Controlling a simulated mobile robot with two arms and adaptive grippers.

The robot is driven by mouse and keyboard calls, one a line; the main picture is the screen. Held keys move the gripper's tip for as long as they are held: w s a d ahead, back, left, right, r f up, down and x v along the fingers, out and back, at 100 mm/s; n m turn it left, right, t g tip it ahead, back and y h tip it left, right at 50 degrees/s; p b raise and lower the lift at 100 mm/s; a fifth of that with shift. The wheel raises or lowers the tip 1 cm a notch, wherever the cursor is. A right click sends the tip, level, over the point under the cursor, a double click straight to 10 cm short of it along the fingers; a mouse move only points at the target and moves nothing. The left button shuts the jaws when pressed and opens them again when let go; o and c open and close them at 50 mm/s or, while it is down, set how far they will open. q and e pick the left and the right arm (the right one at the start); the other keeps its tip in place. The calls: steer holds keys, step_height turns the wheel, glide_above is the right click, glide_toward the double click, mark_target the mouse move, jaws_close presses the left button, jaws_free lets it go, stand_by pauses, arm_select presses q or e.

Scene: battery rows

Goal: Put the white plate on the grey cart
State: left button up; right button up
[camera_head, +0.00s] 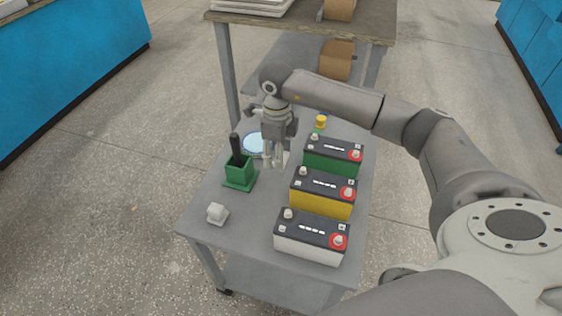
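The grey cart (262,221) stands in the middle of the view. My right gripper (272,163) points down over the cart's left-centre part, with its arm coming in from the right. A pale flat piece (284,157) shows at its fingertips, mostly hidden by the fingers. It may be the white plate; I cannot tell whether it is gripped or rests on the cart. A round pale-blue disc with a dark rim (253,143) lies just behind and left of the fingers, partly covered. My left gripper is not in view.
Green (331,161), yellow (320,199) and white (301,249) batteries line the cart's right side. A green holder with a black handle (239,173) and a small white block (217,213) stand on the left. A yellow knob (320,121) is behind. A shelf table (300,19) adjoins the far end.

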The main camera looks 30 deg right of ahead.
step_height(320, 180, down, 4)
steer(key=shift+r, duration=0.1)
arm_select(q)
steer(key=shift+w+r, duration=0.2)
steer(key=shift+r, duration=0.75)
arm_select(e)
steer(key=shift+f, duration=0.2)
steer(key=shift+f+b, duration=0.1)
steer(key=shift+b, duration=0.2)
steer(key=o, duration=0.9)
steer(key=shift+c, duration=0.2)
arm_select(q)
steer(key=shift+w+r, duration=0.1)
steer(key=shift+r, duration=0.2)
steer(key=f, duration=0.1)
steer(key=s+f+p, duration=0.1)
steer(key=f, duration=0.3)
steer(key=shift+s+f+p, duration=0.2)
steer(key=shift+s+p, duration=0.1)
arm_select(e)
step_height(320, 180, up, 12)
steer(key=shift+r, duration=0.1)
